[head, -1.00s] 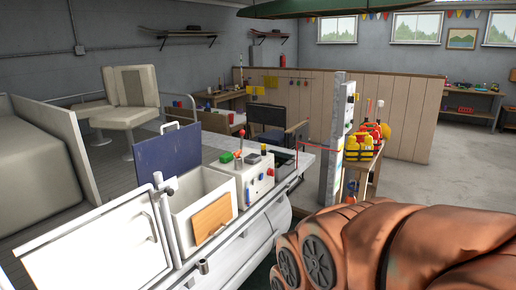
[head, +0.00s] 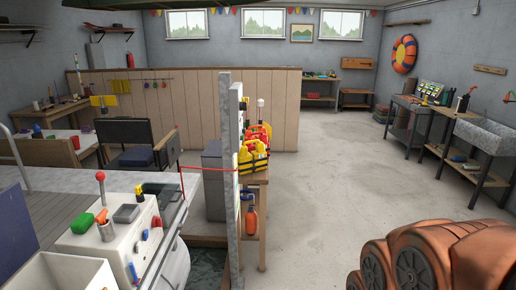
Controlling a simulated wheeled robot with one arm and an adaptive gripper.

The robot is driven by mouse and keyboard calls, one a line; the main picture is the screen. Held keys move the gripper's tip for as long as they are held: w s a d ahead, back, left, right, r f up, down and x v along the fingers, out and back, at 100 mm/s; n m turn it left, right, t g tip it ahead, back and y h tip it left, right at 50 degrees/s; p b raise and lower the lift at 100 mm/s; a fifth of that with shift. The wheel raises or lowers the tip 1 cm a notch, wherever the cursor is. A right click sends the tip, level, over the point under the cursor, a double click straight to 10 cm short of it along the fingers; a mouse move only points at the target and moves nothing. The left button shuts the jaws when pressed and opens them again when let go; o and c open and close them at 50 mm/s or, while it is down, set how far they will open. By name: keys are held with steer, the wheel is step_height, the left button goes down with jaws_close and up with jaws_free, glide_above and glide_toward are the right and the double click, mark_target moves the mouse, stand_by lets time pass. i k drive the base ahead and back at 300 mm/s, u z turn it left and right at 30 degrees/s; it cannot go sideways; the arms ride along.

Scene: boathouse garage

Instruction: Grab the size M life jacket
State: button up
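A yellow life jacket (head: 253,158) with dark straps sits at the near end of a wooden bench (head: 257,180), past the grey post. Red and orange life jackets (head: 260,132) stand close behind it, partly overlapped by it. No size letters can be read at this distance, so I cannot tell which one is size M. My gripper is not in view. Part of my orange arm (head: 425,262) shows at the lower right, well short of the bench.
A boat with a white control console (head: 125,230) fills the lower left. A grey post (head: 234,190) stands between the boat and the bench. The concrete floor (head: 330,190) right of the bench is clear. A stone sink (head: 487,135) and worktable stand at the right; a life ring (head: 404,54) hangs behind.

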mark_target(262, 129)
steer(key=z, duration=0.7)
steer(key=i, duration=3.6)
steer(key=u, duration=1.3)
steer(key=i, duration=1.2)
steer(key=u, duration=1.05)
